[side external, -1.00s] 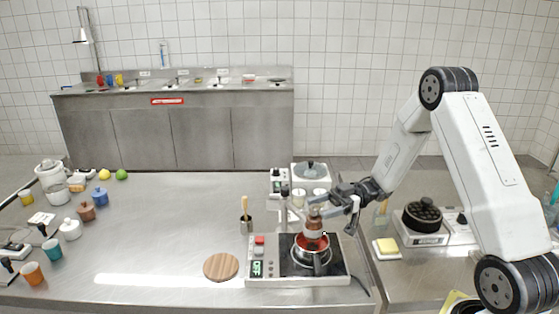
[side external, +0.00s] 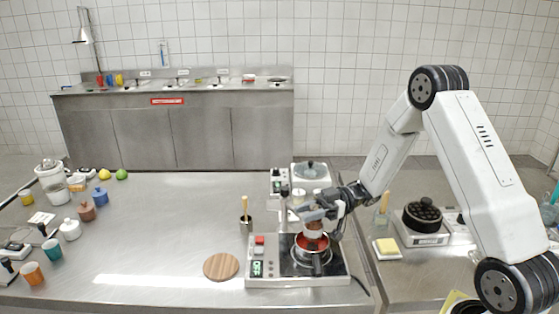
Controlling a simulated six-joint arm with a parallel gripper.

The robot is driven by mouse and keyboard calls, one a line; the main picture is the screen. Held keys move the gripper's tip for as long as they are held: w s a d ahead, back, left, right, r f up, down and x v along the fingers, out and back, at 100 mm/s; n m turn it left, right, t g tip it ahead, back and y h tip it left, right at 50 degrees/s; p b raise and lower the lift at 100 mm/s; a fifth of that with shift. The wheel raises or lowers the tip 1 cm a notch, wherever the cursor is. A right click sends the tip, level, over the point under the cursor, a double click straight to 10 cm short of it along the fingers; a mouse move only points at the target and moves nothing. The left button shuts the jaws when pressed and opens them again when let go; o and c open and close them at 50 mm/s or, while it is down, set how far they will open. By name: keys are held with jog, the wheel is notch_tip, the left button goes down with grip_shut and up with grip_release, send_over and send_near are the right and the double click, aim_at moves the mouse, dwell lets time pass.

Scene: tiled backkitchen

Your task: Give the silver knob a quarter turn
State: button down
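The cooker (side external: 297,281) stands at the front centre of the steel counter, with a control panel (side external: 258,257) on its left side. The panel has a red button, a green display and small controls; which one is the silver knob is too small to tell. A red pot (side external: 298,254) with a dark handle sits on the black hotplate. My gripper (side external: 312,212) is above the pot, to the right of the panel and apart from it. A brown jar-like thing (side external: 314,231) shows just under the gripper, at the pot's mouth. Whether the fingers grip it is unclear.
A round wooden board (side external: 221,266) lies left of the cooker, and a dark cup with a utensil (side external: 246,224) stands behind the panel. A second appliance (side external: 310,171) stands behind. Jars and mugs line the far left. The counter's middle left is clear.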

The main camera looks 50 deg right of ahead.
jog(key=shift+m+t, duration=0.3)
jog(key=shift+t, duration=0.2)
jog(key=shift+w+d+m+t+h, duration=0.1)
jog(key=shift+w+m+t+h, duration=0.1)
jog(key=shift+m+t+h, duration=1.25)
jog(key=shift+w+d+m+t+h, duration=0.15)
jog(key=shift+m+t+h, duration=0.85)
jog(key=shift+t, duration=0.75)
jog(key=shift+m, duration=0.25)
jog(key=shift+c, duration=1.8)
grip_release()
jog(key=shift+d, duration=0.1)
jog(key=v, duration=0.7)
jog(key=shift+s, duration=0.35)
jog(key=shift+d, duration=0.1)
